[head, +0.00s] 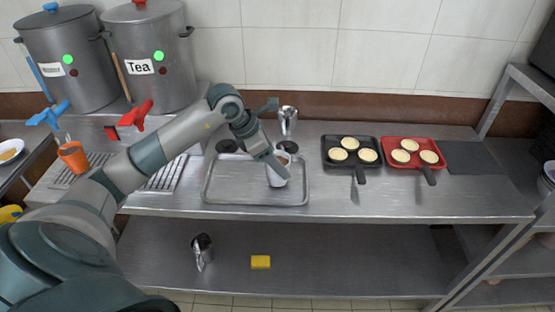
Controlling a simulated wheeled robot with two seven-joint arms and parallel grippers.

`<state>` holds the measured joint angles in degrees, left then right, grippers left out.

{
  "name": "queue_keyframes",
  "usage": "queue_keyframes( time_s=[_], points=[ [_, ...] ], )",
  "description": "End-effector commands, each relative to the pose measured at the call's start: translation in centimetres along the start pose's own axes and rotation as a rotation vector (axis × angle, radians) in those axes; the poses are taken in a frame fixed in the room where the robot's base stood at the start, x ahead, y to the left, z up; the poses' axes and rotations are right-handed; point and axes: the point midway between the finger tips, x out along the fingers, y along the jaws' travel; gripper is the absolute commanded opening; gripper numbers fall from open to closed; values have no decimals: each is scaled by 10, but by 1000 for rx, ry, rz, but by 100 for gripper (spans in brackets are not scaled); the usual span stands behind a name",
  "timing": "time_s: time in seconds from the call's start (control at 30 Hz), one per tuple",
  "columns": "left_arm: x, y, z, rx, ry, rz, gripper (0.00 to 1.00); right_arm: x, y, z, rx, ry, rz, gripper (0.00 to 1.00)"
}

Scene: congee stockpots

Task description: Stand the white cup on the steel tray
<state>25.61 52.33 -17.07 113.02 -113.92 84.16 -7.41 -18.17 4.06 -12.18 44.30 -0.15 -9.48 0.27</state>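The white cup (275,182) is in the head view, over the middle right of the steel tray (230,199). My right gripper is not in view.
Two steel stockpots (66,62) stand at the back left, one labelled Tea (170,90). A metal pitcher (288,118) stands behind the tray. A black pan (340,168) and a red pan (398,162) with pancakes are to the right.

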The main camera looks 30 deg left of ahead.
Motion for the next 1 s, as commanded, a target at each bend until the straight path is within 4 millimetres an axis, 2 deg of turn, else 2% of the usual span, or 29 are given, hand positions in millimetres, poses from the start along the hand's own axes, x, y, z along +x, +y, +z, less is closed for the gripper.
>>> queue_keyframes(
  time_s=[0.1,0.17,0.6,0.63,0.7,1.0],
  points=[
    [3,0,-2,0,-1,1,26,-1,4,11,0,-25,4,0],
    [3,0,-2,0,-1,1,26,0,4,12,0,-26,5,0],
    [5,0,-3,0,-1,1,26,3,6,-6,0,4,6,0],
    [5,0,-3,0,0,1,59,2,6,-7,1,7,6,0],
    [5,0,-3,0,0,1,73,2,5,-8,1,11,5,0],
    [4,0,-3,0,0,1,73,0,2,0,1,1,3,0]
  ],
)
